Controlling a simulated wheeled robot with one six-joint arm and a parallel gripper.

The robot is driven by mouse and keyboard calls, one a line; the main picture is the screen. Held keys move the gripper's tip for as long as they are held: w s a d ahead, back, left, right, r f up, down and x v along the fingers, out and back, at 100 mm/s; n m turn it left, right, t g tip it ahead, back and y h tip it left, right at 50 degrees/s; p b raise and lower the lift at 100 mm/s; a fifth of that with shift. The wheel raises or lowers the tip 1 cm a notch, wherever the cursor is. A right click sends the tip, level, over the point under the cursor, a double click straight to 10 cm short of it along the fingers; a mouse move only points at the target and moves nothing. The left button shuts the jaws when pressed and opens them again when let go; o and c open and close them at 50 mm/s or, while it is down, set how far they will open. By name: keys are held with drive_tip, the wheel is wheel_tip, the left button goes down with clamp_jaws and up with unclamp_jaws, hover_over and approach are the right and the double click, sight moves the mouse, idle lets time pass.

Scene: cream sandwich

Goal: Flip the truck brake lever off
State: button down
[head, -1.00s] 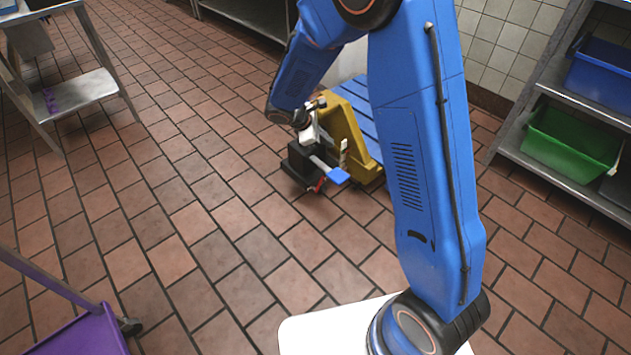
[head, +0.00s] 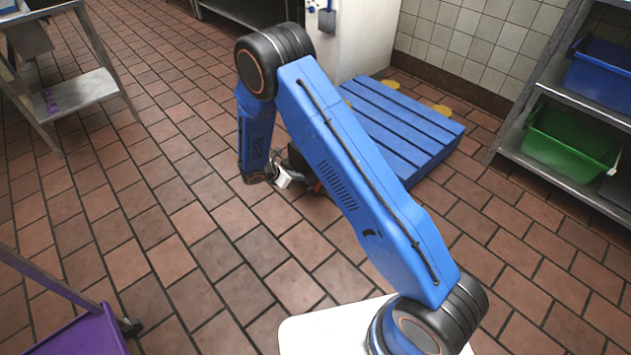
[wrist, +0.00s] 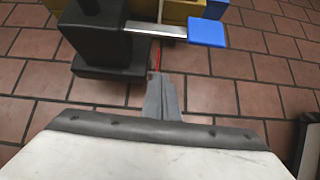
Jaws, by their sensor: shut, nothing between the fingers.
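The truck is mostly hidden behind my arm in the head view; a part of its black body (head: 298,160) and a small red part (head: 318,187) show. In the wrist view its black body (wrist: 97,45) stands at the upper left. A silver bar (wrist: 155,31) with a blue pad (wrist: 207,32) runs right from it. A thin red piece (wrist: 157,57) shows just beyond my fingertips; I cannot tell whether it is the brake lever or whether they touch. My gripper (wrist: 163,80) is shut and empty, low beside the truck; it also shows in the head view (head: 284,181).
A blue slatted pallet (head: 420,135) lies behind the truck, with yellow fork ends (head: 440,109) past it. A shelf with a green bin (head: 572,140) stands at right. A purple cart (head: 75,330) is at lower left. The tiled floor between is clear.

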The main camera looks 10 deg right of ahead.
drive_tip(key=shift+a+f, duration=0.3)
drive_tip(key=shift+f, duration=0.45)
approach(320, 182)
drive_tip(key=x, duration=0.4)
drive_tip(key=shift+w+d+f, duration=0.1)
drive_tip(key=shift+w+f, duration=0.1)
drive_tip(key=shift+w+d+f, duration=0.35)
drive_tip(key=shift+d+f, duration=0.05)
drive_tip(key=shift+d, duration=0.15)
drive_tip(key=shift+d, duration=0.2)
